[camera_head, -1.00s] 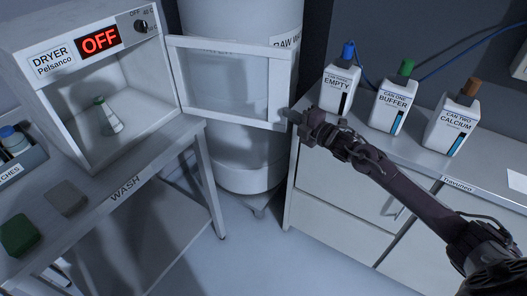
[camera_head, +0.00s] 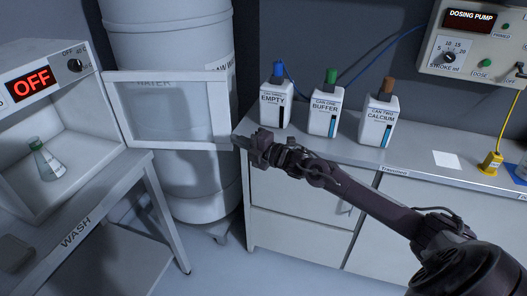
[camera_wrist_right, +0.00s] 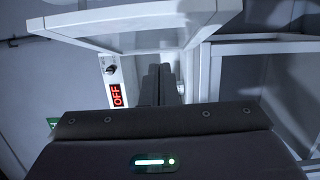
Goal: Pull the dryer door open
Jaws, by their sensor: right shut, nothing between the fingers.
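The dryer (camera_head: 90,107) stands at the left with a red OFF display (camera_head: 31,85); its inside is exposed and holds a flask (camera_head: 46,160) with a green cap. The dryer door (camera_head: 218,112), a white frame with a clear pane, stands swung wide open to the right. My right gripper (camera_head: 241,142) is shut and empty at the door's free lower corner; I cannot tell whether it touches. In the right wrist view the shut fingers (camera_wrist_right: 160,86) point toward the dryer, and a white-framed pane, seemingly the door (camera_wrist_right: 150,21), crosses the top. My left gripper is not in view.
A large white tank (camera_head: 196,185) stands behind the door. A dosing pump (camera_head: 485,45) hangs above. Floor shows between the wash table (camera_head: 115,205) and the counter.

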